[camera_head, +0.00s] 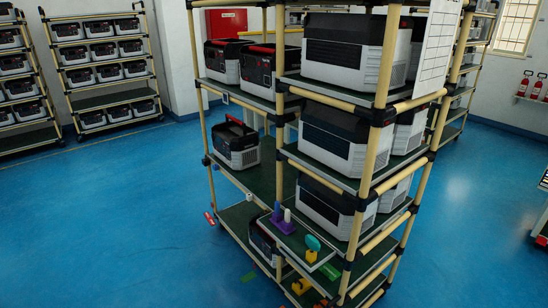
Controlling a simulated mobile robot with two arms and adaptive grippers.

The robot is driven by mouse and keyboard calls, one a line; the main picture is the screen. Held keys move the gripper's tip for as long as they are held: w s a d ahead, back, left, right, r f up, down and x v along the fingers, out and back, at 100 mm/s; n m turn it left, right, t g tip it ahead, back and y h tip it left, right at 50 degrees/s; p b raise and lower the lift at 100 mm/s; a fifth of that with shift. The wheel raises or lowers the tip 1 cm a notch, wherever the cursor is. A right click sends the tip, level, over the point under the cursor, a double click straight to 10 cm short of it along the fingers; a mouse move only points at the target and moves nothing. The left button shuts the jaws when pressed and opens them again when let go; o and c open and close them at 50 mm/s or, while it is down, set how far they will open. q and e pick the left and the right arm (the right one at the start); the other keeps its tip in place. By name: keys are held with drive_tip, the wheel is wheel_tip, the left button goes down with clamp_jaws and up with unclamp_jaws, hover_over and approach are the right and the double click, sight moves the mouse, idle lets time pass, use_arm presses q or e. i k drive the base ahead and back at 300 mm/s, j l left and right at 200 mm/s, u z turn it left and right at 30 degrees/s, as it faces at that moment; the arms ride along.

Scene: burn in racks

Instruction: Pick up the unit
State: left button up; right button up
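The burn-in rack (205,125) stands in the centre, with yellow tube posts and several shelves. A grey and black unit (238,158) with a red handle sits alone on its middle left shelf. Two similar units (257,72) sit side by side on the shelf above. Another unit (264,240) sits low down, partly hidden by rack parts. Larger white and black units (335,140) fill the shelves on the right side. The picture does not show which unit the task means. Neither of my grippers is in view.
Small coloured objects, among them a purple one (284,222) and a teal one (312,243), are at the rack's lower front. More loaded racks (103,60) stand at the back left. Fire extinguishers (531,86) are on the right wall. Blue floor (110,220) is clear at left.

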sight(240, 152)
drive_tip(key=i+j, duration=0.1)
drive_tip(key=j, duration=0.3)
drive_tip(key=i+j, duration=0.15)
drive_tip(key=j, duration=0.2)
drive_tip(key=i+j+z, duration=0.1)
drive_tip(key=j, duration=0.25)
drive_tip(key=i+j, duration=0.1)
drive_tip(key=j, duration=0.3)
